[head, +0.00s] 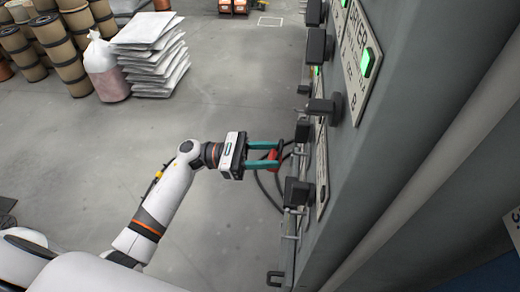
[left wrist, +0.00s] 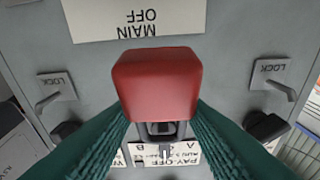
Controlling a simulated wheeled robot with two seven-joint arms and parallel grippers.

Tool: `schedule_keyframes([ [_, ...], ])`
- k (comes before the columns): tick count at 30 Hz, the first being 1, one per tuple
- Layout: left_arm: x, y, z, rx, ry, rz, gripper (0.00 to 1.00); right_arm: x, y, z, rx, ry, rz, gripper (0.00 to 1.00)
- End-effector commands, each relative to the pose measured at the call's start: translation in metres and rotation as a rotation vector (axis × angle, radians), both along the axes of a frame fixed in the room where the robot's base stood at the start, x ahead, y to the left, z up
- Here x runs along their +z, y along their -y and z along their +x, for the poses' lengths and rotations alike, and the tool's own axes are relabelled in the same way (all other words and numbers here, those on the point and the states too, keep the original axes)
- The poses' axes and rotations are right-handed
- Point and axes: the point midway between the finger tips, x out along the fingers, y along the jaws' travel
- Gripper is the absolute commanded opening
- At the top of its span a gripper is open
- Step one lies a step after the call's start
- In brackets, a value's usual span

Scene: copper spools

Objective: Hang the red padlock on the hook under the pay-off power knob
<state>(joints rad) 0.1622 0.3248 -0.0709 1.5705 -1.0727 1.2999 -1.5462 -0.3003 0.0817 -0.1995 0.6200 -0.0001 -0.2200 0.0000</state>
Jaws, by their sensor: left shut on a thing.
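The red padlock (head: 273,161) is between the teal fingers of my left gripper (head: 265,155), beside the grey panel on the right. In the left wrist view the padlock's red body (left wrist: 157,84) fills the middle, with a finger on each side below it. Behind it at the bottom is the white pay-off plate (left wrist: 183,153), upside down. A dark part just below the red body may be the shackle or a knob; I cannot tell. The hook under the pay-off knob is not clearly visible, and I see no contact between padlock and hook. My right gripper is not in view.
Two lock hooks, left (left wrist: 48,88) and right (left wrist: 277,84), stick out from the panel. An upside-down main-off plate (left wrist: 130,18) is at the top. Black knobs (head: 297,191) jut from the panel. A dark cable (head: 262,190) hangs near the gripper.

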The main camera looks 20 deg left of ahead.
Motion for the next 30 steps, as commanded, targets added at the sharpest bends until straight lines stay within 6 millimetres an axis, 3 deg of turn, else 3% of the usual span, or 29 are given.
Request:
schedule_keyframes([
  [15,-0.002,0.031,0.006,0.0,-0.001,-0.001,0.15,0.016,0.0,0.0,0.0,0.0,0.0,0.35],
  [21,-0.012,0.038,0.007,-0.002,0.002,0.001,0.15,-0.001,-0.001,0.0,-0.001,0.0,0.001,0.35],
  [30,-0.015,0.041,0.008,-0.002,0.001,0.0,0.15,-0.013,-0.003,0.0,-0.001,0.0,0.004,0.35],
])
